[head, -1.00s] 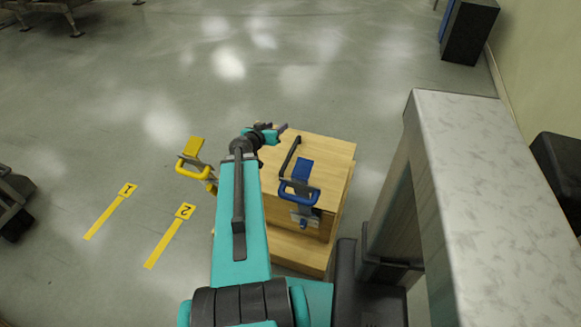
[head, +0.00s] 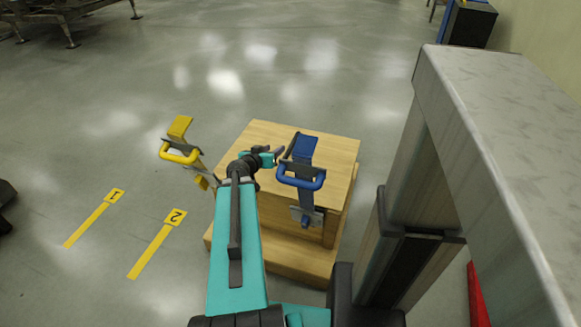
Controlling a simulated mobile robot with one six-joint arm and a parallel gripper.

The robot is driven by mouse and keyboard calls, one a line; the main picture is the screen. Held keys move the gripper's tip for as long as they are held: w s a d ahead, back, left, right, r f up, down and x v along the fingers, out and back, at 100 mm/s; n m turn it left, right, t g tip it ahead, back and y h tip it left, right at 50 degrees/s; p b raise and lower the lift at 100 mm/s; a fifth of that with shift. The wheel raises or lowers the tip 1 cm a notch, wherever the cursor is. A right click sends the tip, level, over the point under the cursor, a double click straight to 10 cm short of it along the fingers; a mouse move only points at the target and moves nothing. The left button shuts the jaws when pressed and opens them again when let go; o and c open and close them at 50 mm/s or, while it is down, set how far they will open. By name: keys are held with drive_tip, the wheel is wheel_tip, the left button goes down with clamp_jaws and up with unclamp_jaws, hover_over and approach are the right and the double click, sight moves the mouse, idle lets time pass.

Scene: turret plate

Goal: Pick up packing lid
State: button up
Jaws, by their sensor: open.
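A wooden box (head: 338,160) stands on the floor with a flat, light wooden top, which I take to be the packing lid (head: 270,132). A dark bar-like handle (head: 292,146) shows on the top, partly hidden behind a blue clamp. My gripper (head: 279,153) is over the top, close to the left of the handle. It is open and looks empty; its fingers are small and I cannot tell whether they touch anything. My arm hides the left part of the box.
A blue clamp (head: 303,172) with a loop handle is at the box's front right. A yellow clamp (head: 180,150) is at its left. Yellow floor markers 1 (head: 95,220) and 2 (head: 158,245) lie to the left. A grey-topped counter (head: 500,130) stands close on the right.

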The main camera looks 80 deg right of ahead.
drive_tip(key=b, duration=0.5)
approach(287, 152)
drive_tip(key=w+a, duration=0.1)
drive_tip(key=a, duration=0.1)
drive_tip(key=shift+w+a+r, duration=0.15)
drive_tip(key=shift+a+r, duration=0.05)
drive_tip(key=shift+r, duration=0.25)
drive_tip(key=shift+x, duration=4.15)
drive_tip(key=shift+d, duration=0.1)
drive_tip(key=shift+s+x, duration=0.15)
drive_tip(key=shift+x, duration=1.2)
drive_tip(key=shift+s+x, duration=0.15)
drive_tip(key=shift+x, duration=1.15)
